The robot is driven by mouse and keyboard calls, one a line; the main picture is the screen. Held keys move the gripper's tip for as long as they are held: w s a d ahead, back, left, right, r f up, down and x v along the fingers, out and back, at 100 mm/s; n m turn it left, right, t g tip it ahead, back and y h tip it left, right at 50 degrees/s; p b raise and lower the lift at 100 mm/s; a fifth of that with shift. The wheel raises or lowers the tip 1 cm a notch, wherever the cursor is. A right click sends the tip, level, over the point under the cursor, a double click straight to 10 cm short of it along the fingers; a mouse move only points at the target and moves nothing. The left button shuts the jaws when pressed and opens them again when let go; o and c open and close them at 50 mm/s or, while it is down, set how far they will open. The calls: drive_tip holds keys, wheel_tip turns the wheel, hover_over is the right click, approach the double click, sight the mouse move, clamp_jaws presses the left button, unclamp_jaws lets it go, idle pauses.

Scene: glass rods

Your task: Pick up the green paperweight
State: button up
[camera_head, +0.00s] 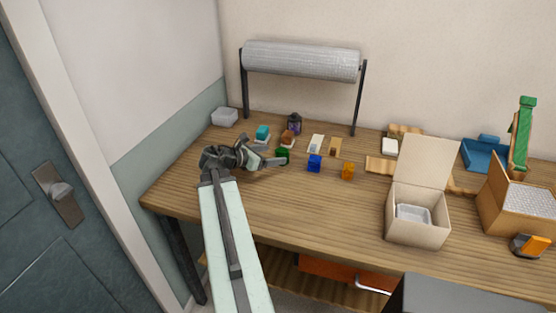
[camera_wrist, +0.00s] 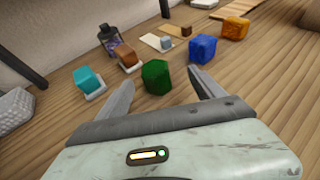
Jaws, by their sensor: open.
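The green paperweight (camera_wrist: 156,77) is a small dark green block standing on the wooden table. In the wrist view it lies just ahead of my gripper (camera_wrist: 160,92), roughly between the lines of the two fingers and near their tips. The fingers are apart and hold nothing. In the head view the green paperweight (camera_head: 282,155) shows next to the fingertips of my gripper (camera_head: 272,157), partly hidden by them. I cannot tell whether a finger touches it.
Close by stand a teal block (camera_wrist: 88,80), a brown block (camera_wrist: 126,56), a dark lantern (camera_wrist: 110,40), a blue block (camera_wrist: 203,48) and an orange block (camera_wrist: 235,28). An open cardboard box (camera_head: 418,228) stands to the right.

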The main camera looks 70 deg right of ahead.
sight(282, 153)
drive_tip(key=b+x, duration=0.1)
drive_tip(key=x, duration=0.1)
drive_tip(key=b+x, duration=0.1)
drive_tip(key=x, duration=0.1)
drive_tip(key=w+b+x, duration=0.1)
drive_tip(key=x, duration=0.2)
drive_tip(key=shift+d+f, duration=0.1)
drive_tip(key=shift+f, duration=0.25)
drive_tip(key=shift+d, duration=0.1)
drive_tip(key=shift+r, duration=0.1)
clamp_jaws()
